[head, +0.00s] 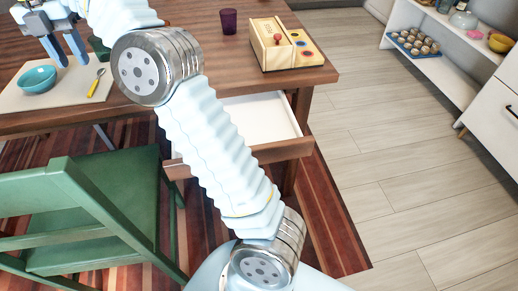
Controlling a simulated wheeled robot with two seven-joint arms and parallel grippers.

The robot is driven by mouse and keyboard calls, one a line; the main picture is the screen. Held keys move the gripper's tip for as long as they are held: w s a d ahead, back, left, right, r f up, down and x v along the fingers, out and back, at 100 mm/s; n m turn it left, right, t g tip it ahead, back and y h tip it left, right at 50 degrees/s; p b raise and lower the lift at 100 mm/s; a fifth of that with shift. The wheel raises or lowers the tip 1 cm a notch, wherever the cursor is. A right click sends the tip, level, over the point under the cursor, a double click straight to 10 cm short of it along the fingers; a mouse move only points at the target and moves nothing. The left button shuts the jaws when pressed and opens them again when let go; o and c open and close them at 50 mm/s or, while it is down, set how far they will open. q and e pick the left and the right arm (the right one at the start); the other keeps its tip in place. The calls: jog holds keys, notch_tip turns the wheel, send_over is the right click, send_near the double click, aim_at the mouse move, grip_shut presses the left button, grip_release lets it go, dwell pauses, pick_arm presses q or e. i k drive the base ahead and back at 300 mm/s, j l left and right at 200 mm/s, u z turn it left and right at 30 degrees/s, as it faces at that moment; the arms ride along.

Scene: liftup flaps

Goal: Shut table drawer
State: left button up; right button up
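The table drawer (282,151) is pulled out from under the right part of the wooden table (185,22). Its white inside shows and looks empty. My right arm crosses in front of the drawer and hides its left part. My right gripper (68,58) is at the upper left, above the table near a teal bowl (38,80), away from the drawer. Its two blue fingers are apart with nothing seen between them. My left gripper is not in view.
A green chair (95,205) stands at the left, before the table. A placemat (20,101) with a yellow-handled spoon (96,84), a purple cup (228,21) and a wooden box (284,45) are on the table. Floor (400,150) right of the drawer is clear; a white cabinet (496,105) stands beyond.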

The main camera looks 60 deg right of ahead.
aim_at(267, 122)
jog(key=k+j, duration=0.4)
jog(key=k, duration=0.15)
jog(key=k+j, duration=0.35)
jog(key=k, duration=0.15)
